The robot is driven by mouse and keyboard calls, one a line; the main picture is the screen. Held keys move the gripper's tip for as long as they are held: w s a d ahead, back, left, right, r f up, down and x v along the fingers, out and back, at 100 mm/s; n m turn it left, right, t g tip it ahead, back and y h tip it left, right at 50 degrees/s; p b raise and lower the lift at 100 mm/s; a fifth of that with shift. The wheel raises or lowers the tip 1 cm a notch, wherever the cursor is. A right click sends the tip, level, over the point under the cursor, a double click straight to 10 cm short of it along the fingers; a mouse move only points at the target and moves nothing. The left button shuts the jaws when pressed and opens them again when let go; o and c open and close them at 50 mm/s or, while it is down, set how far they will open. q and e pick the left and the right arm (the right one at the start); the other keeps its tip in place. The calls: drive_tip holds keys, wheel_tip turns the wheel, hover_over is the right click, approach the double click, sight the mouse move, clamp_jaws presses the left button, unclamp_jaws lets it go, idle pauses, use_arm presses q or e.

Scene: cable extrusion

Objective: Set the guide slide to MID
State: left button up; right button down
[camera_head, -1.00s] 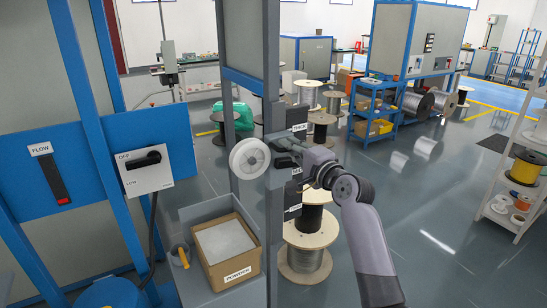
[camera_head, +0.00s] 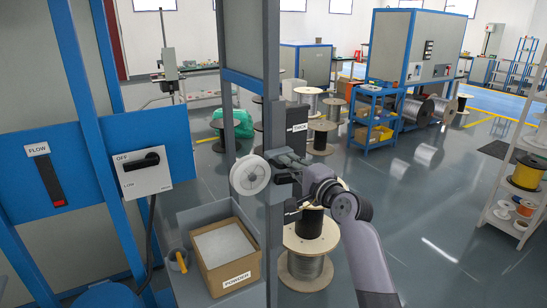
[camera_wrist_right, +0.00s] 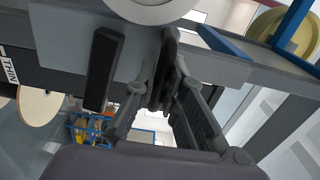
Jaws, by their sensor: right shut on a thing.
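The guide slide carries a white wheel (camera_head: 250,175) on a dark upright post (camera_head: 273,225). The THICK label (camera_head: 297,127) is on the post above the wheel. The MID label is hidden behind my right gripper, so I cannot read the slide's exact alignment. My right gripper (camera_head: 292,169) is beside the wheel, shut on the slide's dark handle. In the right wrist view the fingers (camera_wrist_right: 168,88) close around the dark handle, with the white wheel at the top edge. A THIN label (camera_wrist_right: 9,67) shows at the left there. My left gripper is out of view.
A POWDER box (camera_head: 225,258) stands in a grey bin left of the post. A blue panel with a FLOW gauge (camera_head: 48,180) and an OFF/LOW switch (camera_head: 143,172) is further left. Cable spools (camera_head: 306,268) stand behind my right arm.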

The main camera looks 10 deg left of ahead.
drive_tip(key=shift+f+b, duration=2)
drive_tip(key=shift+f, duration=1.15)
drive_tip(key=c, duration=1.5)
unclamp_jaws()
drive_tip(key=shift+r, duration=0.1)
drive_tip(key=shift+p+v, duration=1)
drive_tip(key=shift+v, duration=0.2)
drive_tip(key=p, duration=0.3)
approach(286, 181)
drive_tip(key=shift+d, duration=0.1)
